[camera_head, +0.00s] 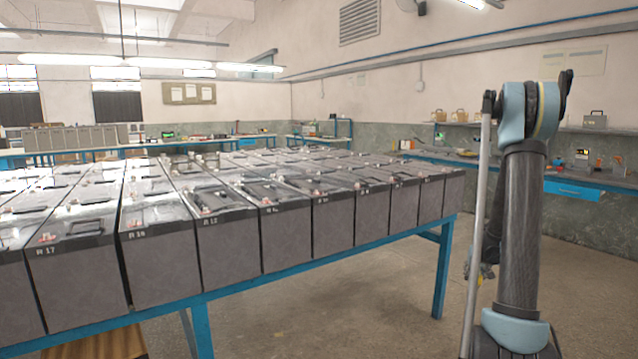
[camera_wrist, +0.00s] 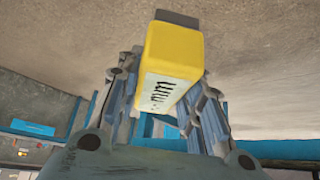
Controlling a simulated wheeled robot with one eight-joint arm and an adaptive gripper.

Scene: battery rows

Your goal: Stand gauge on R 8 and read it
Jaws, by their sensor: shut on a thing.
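A yellow block-shaped gauge (camera_wrist: 176,50) with a pale label marked "mm" is in the wrist view. My gripper (camera_wrist: 165,78) is shut on it, with one finger on each side. The floor lies behind the gauge there. In the head view my arm stands at the right, and the gripper is mostly hidden behind it. Grey battery cells (camera_head: 333,222) stand in rows on a blue-framed rack. The numbers farther right are too small to read surely, so I cannot tell which cell is R 8.
The blue rack frame (camera_head: 330,254) ends at a leg (camera_head: 441,268) left of my arm. Bare floor (camera_head: 370,310) lies in front of it. A workbench with a blue drawer (camera_head: 572,190) runs along the right wall. More benches stand at the back.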

